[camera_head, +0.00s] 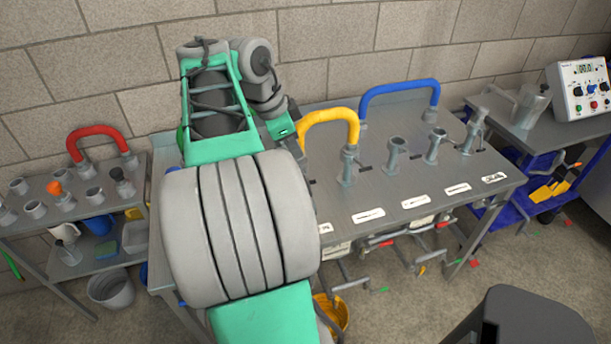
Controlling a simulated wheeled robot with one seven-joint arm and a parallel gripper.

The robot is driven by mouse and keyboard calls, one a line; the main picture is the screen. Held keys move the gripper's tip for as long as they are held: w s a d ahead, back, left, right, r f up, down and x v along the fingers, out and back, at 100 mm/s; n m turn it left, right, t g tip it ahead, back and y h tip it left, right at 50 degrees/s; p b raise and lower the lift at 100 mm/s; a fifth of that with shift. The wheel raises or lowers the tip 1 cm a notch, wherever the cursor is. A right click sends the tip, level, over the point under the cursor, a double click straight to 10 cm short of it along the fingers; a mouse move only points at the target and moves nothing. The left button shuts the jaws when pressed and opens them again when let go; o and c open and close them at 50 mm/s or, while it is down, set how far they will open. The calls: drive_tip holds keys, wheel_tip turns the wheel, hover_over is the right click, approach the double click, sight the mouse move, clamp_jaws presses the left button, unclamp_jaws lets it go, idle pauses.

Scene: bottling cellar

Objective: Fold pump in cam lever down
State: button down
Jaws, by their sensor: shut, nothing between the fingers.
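A grey bench (400,185) carries a row of upright grey pipe ports with cam-lever couplings. A yellow hose (330,116) arches from behind my arm to a port (347,168) whose small lever sticks out to the right. Further right stand more ports, one in the middle (395,155), one beside it (435,146) and one at the right (472,132). White labels (369,215) line the front edge, too small to read, so I cannot tell which port is pump in. My arm covers the left of the bench, and my gripper is not visible.
A blue hose (400,88) arches at the bench's back. A side table at left holds a red hose (97,133) and several grey fittings. At right are a control box (580,90) and a blue cart (545,195). Valves and pipes hang below the bench.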

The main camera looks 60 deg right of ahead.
drive_tip(key=b, duration=0.1)
approach(310, 183)
drive_tip(key=x, duration=0.5)
drive_tip(key=shift+s+d+f, duration=0.15)
drive_tip(key=shift+d+f, duration=0.1)
drive_tip(key=shift+f, duration=0.25)
drive_tip(key=shift+f+b, duration=0.15)
drive_tip(key=shift+b, duration=0.15)
